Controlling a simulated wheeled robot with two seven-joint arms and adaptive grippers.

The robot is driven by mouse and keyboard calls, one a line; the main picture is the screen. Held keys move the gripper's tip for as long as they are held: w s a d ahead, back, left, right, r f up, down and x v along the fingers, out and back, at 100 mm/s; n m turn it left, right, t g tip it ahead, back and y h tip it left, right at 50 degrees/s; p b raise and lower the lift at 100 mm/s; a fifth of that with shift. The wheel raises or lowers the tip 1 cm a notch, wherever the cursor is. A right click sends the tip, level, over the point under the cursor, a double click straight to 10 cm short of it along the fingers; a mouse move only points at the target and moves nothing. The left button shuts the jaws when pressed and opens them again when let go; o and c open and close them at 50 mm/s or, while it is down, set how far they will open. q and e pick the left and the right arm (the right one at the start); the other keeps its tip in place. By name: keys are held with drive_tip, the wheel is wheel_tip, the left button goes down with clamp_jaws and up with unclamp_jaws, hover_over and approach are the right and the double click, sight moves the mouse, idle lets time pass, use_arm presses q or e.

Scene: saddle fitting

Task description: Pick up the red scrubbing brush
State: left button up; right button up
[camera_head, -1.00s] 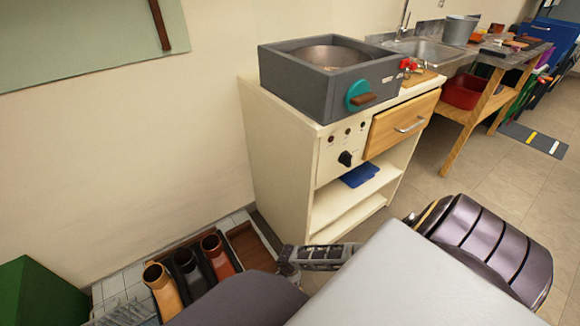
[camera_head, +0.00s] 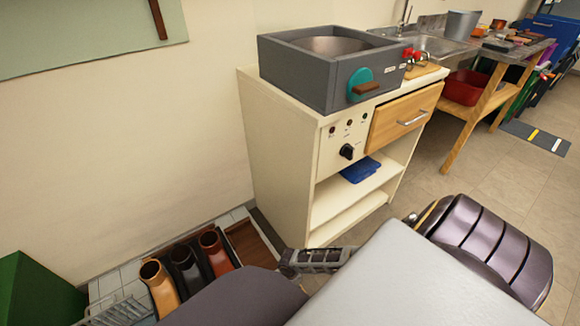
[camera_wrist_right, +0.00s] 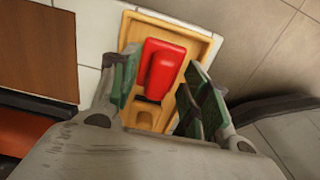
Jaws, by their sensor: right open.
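The red scrubbing brush (camera_wrist_right: 163,68) lies in a shallow light-wood tray (camera_wrist_right: 212,45) in the right wrist view. My right gripper (camera_wrist_right: 163,60) is open, with one green-padded finger on each side of the brush in that view. I cannot tell whether either finger touches it. In the head view my right gripper shows in part low in the middle, and the brush is not seen there. My left gripper is not in view.
A brown panel (camera_wrist_right: 38,50) lies left of the tray. Several boots (camera_head: 185,265) stand left of my gripper. A cream cabinet (camera_head: 275,150) with a grey basin unit (camera_head: 300,75) on top stands beyond. Tiled floor (camera_head: 440,170) is open to the right.

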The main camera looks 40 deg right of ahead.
drive_tip(key=shift+f, duration=0.25)
idle(0.3)
clamp_jaws()
